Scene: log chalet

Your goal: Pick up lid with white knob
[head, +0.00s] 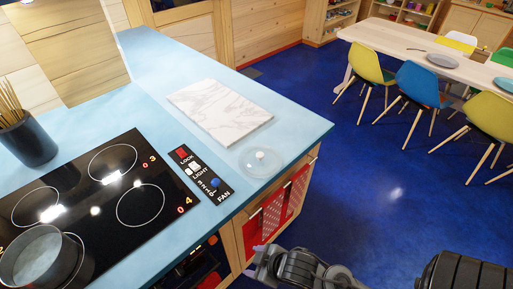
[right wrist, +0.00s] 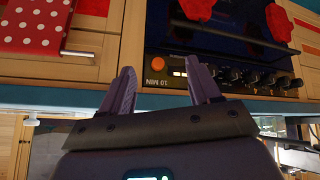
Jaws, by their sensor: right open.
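The clear glass lid with a white knob (head: 261,162) lies flat on the light blue counter, near its right edge and just below the marble board in the head view. My right gripper (head: 262,262) is at the bottom of the head view, beyond the counter's edge and apart from the lid. In the right wrist view its two fingers (right wrist: 160,75) are spread, with nothing between them. They face the oven front, and the lid does not show there. My left gripper is in neither view.
A marble board (head: 220,112) lies behind the lid. A black cooktop (head: 100,200) with a pot (head: 38,258) is at left. Red dotted cloth (head: 275,213) hangs on the cabinet front. The oven front (right wrist: 225,65) fills much of the wrist view. Blue floor is open at right.

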